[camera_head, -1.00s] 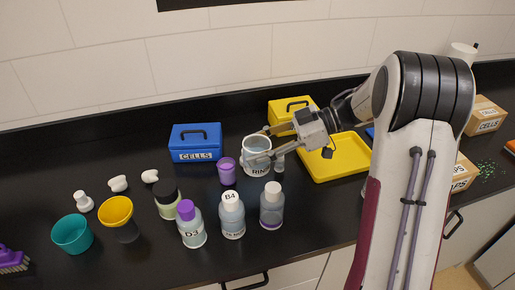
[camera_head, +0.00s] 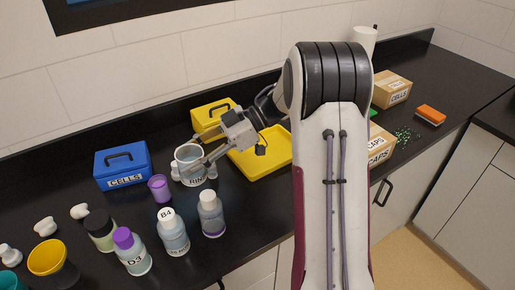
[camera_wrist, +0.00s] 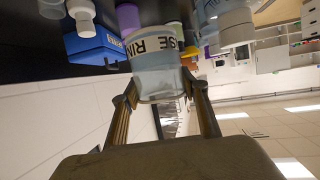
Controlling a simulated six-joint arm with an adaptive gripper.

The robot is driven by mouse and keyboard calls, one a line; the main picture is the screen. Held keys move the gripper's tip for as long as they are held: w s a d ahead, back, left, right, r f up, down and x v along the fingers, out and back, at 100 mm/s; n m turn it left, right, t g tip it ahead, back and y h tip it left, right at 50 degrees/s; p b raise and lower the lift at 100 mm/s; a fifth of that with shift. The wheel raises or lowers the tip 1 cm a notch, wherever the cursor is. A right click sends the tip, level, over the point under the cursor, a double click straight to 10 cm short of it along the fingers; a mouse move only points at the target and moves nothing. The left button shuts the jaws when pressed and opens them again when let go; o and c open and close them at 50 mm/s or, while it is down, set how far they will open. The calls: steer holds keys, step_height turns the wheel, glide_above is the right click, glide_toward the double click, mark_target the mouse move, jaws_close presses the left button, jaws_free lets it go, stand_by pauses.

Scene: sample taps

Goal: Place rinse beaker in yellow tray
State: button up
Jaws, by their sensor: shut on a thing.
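The rinse beaker (camera_head: 188,156) is a clear beaker with a white label reading "RIN", standing or held upright just left of the yellow tray (camera_head: 262,166). My gripper (camera_head: 196,157) is shut on the beaker, with one finger on each side. In the wrist view the beaker (camera_wrist: 157,68) sits between the two fingers (camera_wrist: 160,100), its label reading "RINSE". Whether its base touches the counter I cannot tell. The yellow tray is flat and its visible floor looks empty; my arm hides its right part.
A blue box labelled CELLS (camera_head: 123,166) and a purple cup (camera_head: 160,188) are left of the beaker. A yellow box (camera_head: 212,114) stands behind it. Bottles (camera_head: 211,214) stand in front. Cardboard boxes (camera_head: 391,90) are at right.

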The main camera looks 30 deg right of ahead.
steer(key=w+d+m+t+h, duration=0.2)
steer(key=w+d+m+t, duration=0.1)
steer(key=d, duration=1)
steer(key=w+d+r+m+t+h, duration=0.1)
steer(key=w+d+m+t+h, duration=0.2)
steer(key=d, duration=1)
steer(key=shift+d+m+t, duration=0.3)
steer(key=shift+m+t, duration=0.8)
steer(key=shift+m, duration=0.1)
step_height(320, 180, down, 6)
steer(key=shift+f, duration=0.15)
steer(key=shift+f, duration=0.1)
steer(key=shift+f, duration=1.75)
steer(key=shift+f, duration=0.15)
